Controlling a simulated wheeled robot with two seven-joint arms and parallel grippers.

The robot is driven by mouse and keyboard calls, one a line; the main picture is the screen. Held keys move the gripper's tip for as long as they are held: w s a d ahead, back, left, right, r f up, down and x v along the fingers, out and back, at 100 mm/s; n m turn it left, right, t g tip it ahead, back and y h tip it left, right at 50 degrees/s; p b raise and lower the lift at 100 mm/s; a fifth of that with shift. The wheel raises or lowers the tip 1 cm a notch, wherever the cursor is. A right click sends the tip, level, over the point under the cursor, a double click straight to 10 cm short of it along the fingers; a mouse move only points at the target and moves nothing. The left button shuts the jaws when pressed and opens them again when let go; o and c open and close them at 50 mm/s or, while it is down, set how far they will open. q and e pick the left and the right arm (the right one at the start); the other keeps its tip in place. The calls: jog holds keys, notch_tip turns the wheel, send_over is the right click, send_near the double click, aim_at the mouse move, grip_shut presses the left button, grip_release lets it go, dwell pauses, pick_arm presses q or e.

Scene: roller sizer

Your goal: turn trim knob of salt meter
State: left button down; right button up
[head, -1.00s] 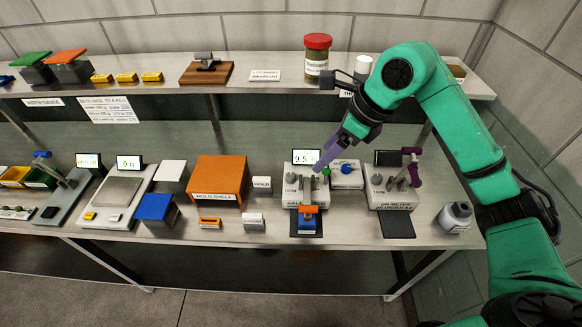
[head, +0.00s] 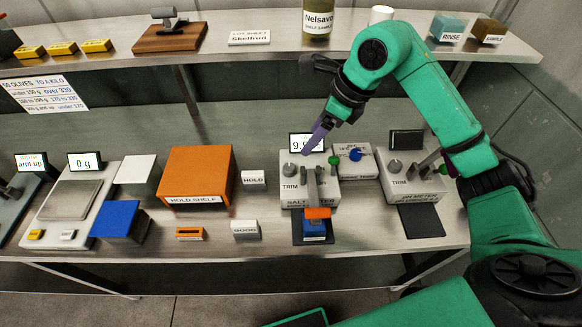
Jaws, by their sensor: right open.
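The salt meter (head: 325,190) is a pale box on the lower bench, labelled SALT METER, with a small display (head: 298,143) at its back that reads 9 with the rest covered. Its grey round trim knob (head: 289,170) stands on the left of its top, above the word TRIM. A green knob (head: 334,160) is at its back right, and an orange-topped blue piece (head: 316,220) is at its front. My right gripper (head: 312,143) is open, its purple fingers pointing down-left in front of the display, above and right of the trim knob, apparently apart from it. My left gripper is out of view.
A pH meter (head: 412,182) with its own TRIM knob stands to the right. HOLD sign (head: 253,180) and orange hold shelf (head: 198,172) are left. The upper shelf (head: 235,52) runs behind my arm.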

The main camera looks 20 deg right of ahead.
aim_at(290, 167)
jog(key=p+x, duration=0.3)
jog(key=x, duration=1)
jog(key=shift+s+f, duration=0.1)
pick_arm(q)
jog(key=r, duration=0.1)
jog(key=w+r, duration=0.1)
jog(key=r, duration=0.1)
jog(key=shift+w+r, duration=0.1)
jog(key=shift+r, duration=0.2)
pick_arm(e)
grip_shut()
jog(key=m+t+h+b, duration=0.1)
jog(key=m+b, duration=0.1)
jog(key=m, duration=0.1)
jog(key=shift+a+f, duration=0.1)
jog(key=shift+s+m+b, duration=0.1)
jog(key=shift+m+b, duration=0.2)
jog(key=shift+m, duration=0.7)
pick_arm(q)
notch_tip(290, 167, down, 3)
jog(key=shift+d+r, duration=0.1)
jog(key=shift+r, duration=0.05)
pick_arm(e)
jog(key=shift+h, duration=0.3)
